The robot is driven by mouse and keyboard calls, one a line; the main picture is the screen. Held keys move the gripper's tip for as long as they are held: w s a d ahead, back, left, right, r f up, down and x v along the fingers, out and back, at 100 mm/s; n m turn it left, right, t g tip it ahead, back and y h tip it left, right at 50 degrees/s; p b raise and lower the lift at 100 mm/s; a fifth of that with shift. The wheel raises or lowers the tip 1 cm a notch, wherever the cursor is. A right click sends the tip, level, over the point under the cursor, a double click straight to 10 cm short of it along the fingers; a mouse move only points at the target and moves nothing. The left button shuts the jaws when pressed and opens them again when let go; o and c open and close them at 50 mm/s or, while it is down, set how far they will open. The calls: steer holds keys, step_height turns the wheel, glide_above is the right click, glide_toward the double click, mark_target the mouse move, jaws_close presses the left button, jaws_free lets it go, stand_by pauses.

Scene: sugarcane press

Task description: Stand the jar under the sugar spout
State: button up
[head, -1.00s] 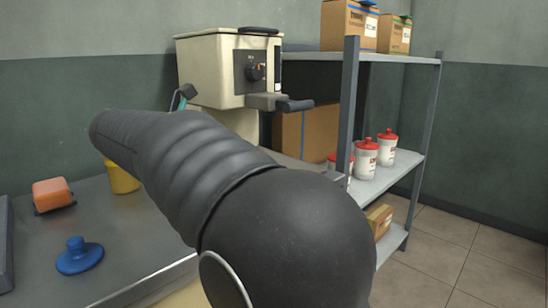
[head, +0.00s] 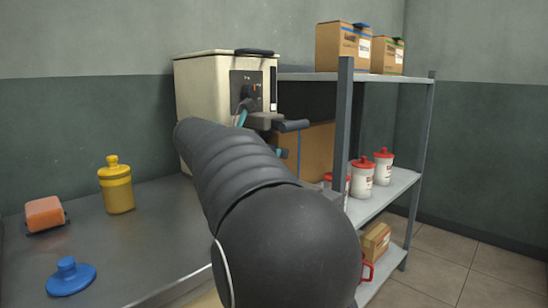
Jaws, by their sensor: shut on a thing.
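The cream machine (head: 208,90), with a dark knob panel on its front, stands at the back of the metal counter. A dark spout-like part (head: 290,126) sticks out below the panel to the right. My gripper (head: 283,153) is mostly hidden behind my own dark arm; only small teal parts show beside and below the spout. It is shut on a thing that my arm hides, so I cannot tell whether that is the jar. A yellow lidded jar (head: 117,190) stands apart on the counter to the left.
An orange block (head: 45,215) and a blue lid (head: 70,278) lie on the counter (head: 145,235). White jars with red lids (head: 362,180) stand on the grey shelf at right, with boxes above and below. A red handle (head: 367,270) shows near the lower shelf.

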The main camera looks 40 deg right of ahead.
steer(key=shift+d+f, duration=0.4)
steer(key=shift+f, duration=0.1)
steer(key=shift+a+f, duration=0.1)
steer(key=shift+f, duration=0.1)
steer(key=shift+f, duration=0.1)
steer(key=o, duration=1.4)
steer(key=shift+o, duration=0.2)
steer(key=shift+a, duration=0.1)
steer(key=v, duration=1.2)
steer(key=shift+p, duration=0.35)
